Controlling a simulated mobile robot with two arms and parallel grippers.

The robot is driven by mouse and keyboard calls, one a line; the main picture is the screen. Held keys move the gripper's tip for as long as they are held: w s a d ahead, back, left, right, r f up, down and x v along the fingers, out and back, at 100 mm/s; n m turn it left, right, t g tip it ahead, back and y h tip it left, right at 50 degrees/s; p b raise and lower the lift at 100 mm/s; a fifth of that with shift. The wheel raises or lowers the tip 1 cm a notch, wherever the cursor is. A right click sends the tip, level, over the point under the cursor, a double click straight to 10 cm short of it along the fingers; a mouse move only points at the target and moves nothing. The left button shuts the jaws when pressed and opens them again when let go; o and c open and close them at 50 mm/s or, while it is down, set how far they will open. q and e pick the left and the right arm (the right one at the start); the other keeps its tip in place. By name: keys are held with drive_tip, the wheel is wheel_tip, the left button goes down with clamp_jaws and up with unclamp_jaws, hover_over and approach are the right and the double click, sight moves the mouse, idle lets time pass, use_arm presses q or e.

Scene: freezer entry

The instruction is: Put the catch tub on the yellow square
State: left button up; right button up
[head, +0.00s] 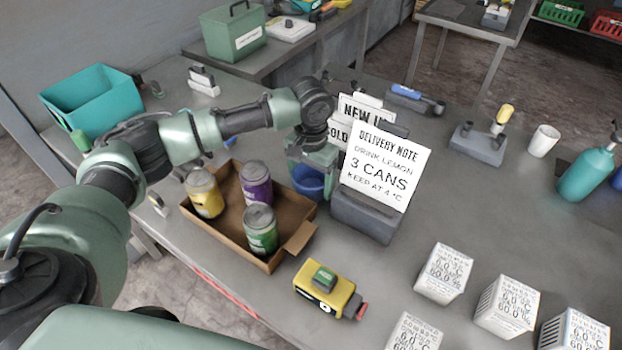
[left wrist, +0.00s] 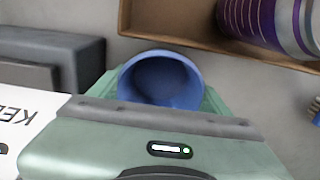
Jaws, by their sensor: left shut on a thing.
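A small round blue tub (head: 308,181), apparently the catch tub, sits between the cardboard box and the delivery note stand. My left gripper (head: 313,160) is shut on it from above, and its jaws partly hide it. In the left wrist view the tub (left wrist: 160,78) shows its open rim and empty-looking inside between the green jaws (left wrist: 162,95). I cannot tell whether its base touches the table. I see no yellow square marking in either view. My right gripper is not in view.
The open cardboard box (head: 226,240) holds three cans just left of the tub. The grey note stand (head: 368,216) is close on its right. A yellow tool (head: 327,289) lies in front. White sensor blocks (head: 443,272) stand front right. A teal bin (head: 92,101) is back left.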

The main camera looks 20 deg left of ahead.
use_arm(q)
drive_tip(key=shift+f, duration=0.15)
drive_tip(key=o, duration=1.3)
wheel_tip(320, 180, up, 12)
drive_tip(key=b, duration=0.2)
wheel_tip(320, 180, down, 11)
drive_tip(key=m+p, duration=0.4)
drive_tip(key=shift+m, duration=0.3)
drive_tip(key=shift+f, duration=0.6)
